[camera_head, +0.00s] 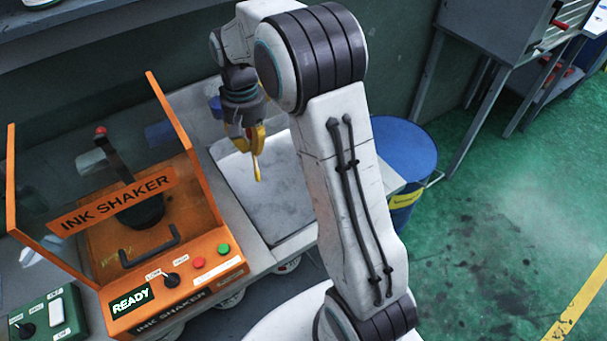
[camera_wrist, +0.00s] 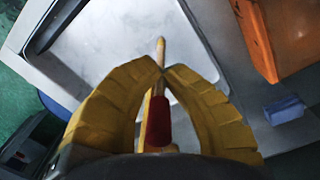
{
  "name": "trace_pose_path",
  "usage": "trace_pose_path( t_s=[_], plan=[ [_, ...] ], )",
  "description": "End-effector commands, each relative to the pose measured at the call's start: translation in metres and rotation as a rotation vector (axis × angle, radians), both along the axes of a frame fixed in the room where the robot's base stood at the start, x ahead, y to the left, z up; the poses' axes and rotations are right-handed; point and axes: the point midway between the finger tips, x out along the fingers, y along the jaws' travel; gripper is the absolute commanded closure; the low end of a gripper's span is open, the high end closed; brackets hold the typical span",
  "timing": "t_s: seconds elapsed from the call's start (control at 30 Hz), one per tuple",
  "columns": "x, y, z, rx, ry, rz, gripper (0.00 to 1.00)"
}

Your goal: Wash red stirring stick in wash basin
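My gripper (camera_head: 252,138) has yellow fingers and points down over the wash basin (camera_head: 240,187). In the wrist view the fingers (camera_wrist: 160,72) close around the red stirring stick (camera_wrist: 157,122), which has a red grip and a pale wooden end. The wooden end reaches past the fingertips toward the basin. In the head view only a yellowish lower end of the stick (camera_head: 257,172) shows below the fingers. The basin is a pale, shallow rectangular tray with a dark rim, also in the wrist view (camera_wrist: 105,60). I cannot tell whether the stick touches it.
The orange ink shaker (camera_head: 205,250) stands left of the basin, its display reading READY. A blue barrel (camera_head: 405,150) stands to the right, partly behind my arm. A blue block (camera_wrist: 284,110) shows near the shaker in the wrist view. Green floor at the right is open.

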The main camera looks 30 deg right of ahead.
Motion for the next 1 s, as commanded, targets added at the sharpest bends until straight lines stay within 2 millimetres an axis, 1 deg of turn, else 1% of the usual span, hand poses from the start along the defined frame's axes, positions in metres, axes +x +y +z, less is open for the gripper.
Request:
trace_pose_path(
  t_s=[0.17,0.5,0.6,1.0],
  plan=[
    [0.000,0.000,0.006,0.000,-0.001,0.000,1.00],
    [0.000,0.000,0.035,0.000,-0.001,0.000,1.00],
    [0.000,0.000,0.040,0.000,-0.001,0.000,1.00],
    [0.000,0.000,0.040,0.000,0.000,0.000,1.00]
  ],
)
